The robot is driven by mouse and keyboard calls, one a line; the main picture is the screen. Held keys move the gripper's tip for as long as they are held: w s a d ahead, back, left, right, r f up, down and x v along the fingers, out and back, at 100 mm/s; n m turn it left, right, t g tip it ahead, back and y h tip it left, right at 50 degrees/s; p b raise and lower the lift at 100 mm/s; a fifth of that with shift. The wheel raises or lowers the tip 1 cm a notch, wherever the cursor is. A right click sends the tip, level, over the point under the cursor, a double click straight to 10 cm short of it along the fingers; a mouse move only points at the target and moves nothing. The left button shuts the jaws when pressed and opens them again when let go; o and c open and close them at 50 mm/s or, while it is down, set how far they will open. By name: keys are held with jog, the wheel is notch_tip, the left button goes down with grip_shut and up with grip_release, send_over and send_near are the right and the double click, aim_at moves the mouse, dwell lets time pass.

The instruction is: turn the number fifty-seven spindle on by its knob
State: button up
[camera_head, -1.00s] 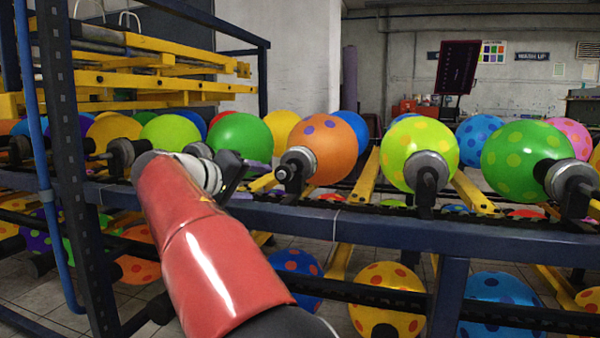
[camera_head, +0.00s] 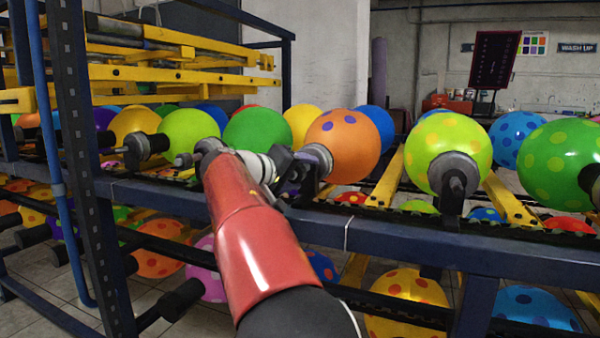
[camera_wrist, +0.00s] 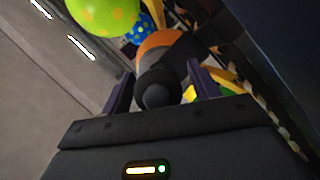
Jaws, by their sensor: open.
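An orange balloon with purple dots (camera_head: 346,138) sits on a spindle with a pale hub (camera_head: 318,157) on the near rail. No number fifty-seven is readable. My gripper (camera_head: 297,185) is at the near end of this spindle, partly hidden by my red arm. In the wrist view, a dark round knob (camera_wrist: 158,89) lies between the two open purple fingers of my gripper (camera_wrist: 160,72). I see a gap at the left finger; contact at the right finger cannot be told. Part of the orange balloon (camera_wrist: 157,42) shows behind the knob.
A yellow-green dotted balloon (camera_head: 447,145) on its spindle stands to the right, a plain green balloon (camera_head: 256,130) to the left. The dark blue rail (camera_head: 420,235) runs below my gripper.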

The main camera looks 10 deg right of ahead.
jog(key=shift+d, duration=0.1)
jog(key=c, duration=1)
jog(key=m+y+b, duration=0.2)
jog(key=m+b, duration=0.1)
jog(key=shift+w+f, duration=0.1)
jog(key=shift+f, duration=0.1)
jog(key=shift+o, duration=0.2)
jog(key=m+t+y+b, duration=0.1)
jog(key=m+y+b, duration=0.1)
jog(key=m+b, duration=0.1)
jog(key=shift+f+m+t, duration=0.1)
jog(key=shift+m+t, duration=0.3)
jog(key=shift+m, duration=0.1)
jog(key=m+t+y+b, duration=0.1)
jog(key=m+y+b, duration=0.1)
jog(key=m+b, duration=0.1)
jog(key=shift+w+b, duration=0.1)
jog(key=shift+b, duration=0.2)
jog(key=shift+a+m+t+y+b, duration=0.25)
jog(key=shift+m+t+y+b, duration=0.35)
jog(key=shift+m+b, duration=0.5)
jog(key=shift+r, duration=0.2)
